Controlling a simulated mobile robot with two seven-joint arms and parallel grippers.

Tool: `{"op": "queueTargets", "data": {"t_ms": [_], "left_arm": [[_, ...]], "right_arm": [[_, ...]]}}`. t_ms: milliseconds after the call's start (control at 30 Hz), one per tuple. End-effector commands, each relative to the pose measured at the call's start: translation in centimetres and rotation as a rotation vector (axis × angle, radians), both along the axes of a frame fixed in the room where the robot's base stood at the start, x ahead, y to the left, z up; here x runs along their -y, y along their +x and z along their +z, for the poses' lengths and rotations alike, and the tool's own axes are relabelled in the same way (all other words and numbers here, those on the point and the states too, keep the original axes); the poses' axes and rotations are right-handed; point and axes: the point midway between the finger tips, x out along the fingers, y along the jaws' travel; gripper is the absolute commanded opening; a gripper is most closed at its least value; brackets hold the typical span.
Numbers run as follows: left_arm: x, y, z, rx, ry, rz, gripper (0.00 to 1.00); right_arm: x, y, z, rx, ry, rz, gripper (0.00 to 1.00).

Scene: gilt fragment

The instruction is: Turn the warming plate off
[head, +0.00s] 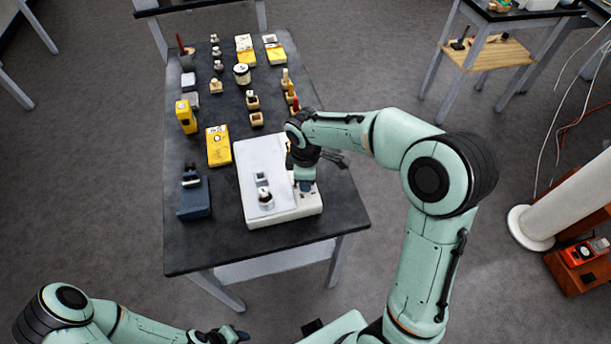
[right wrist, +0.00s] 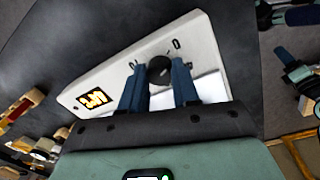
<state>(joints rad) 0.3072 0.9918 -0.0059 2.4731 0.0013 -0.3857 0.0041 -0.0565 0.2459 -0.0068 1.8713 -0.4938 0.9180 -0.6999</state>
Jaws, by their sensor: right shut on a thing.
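The warming plate (head: 256,165) is a white box with a pale flat top, near the front of the dark table. My right gripper (head: 305,186) is over its right-hand control strip. In the right wrist view, the blue fingers (right wrist: 158,78) are shut on a round black knob (right wrist: 160,70) on the white panel (right wrist: 121,68). A display (right wrist: 95,98) with glowing orange digits sits on the same panel, and a dark mark shows beside the knob. My left gripper (head: 228,335) is low at the bottom edge, away from the table, and its jaws are unclear.
A small jar (head: 266,199) and a small block stand on the plate's top. A blue device (head: 194,197) and a yellow box (head: 218,146) stand left of it. Several small items fill the table's far part. The front left table surface is bare.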

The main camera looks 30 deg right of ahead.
Motion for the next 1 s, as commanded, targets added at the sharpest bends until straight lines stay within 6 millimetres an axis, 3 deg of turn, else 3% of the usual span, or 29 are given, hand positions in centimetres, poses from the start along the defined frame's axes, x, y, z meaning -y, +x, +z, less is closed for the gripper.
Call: {"op": "queueTargets", "data": {"t_ms": [333,867,900,1000], "left_arm": [[0.0,0.31,0.38,0.003,0.0,0.0,0.43],[0.0,0.34,0.41,0.003,0.0,0.0,0.43],[0.0,0.34,0.41,0.003,0.0,0.0,0.43],[0.0,0.34,0.4,0.003,0.0,0.0,0.43]], "right_arm": [[0.09,0.14,0.14,0.004,-0.001,0.13,0.0],[0.08,0.13,0.12,0.005,-0.001,0.151,0.0],[0.08,0.13,0.12,0.004,-0.001,0.151,0.41],[0.07,0.1,0.1,0.004,-0.001,0.151,0.41]]}}
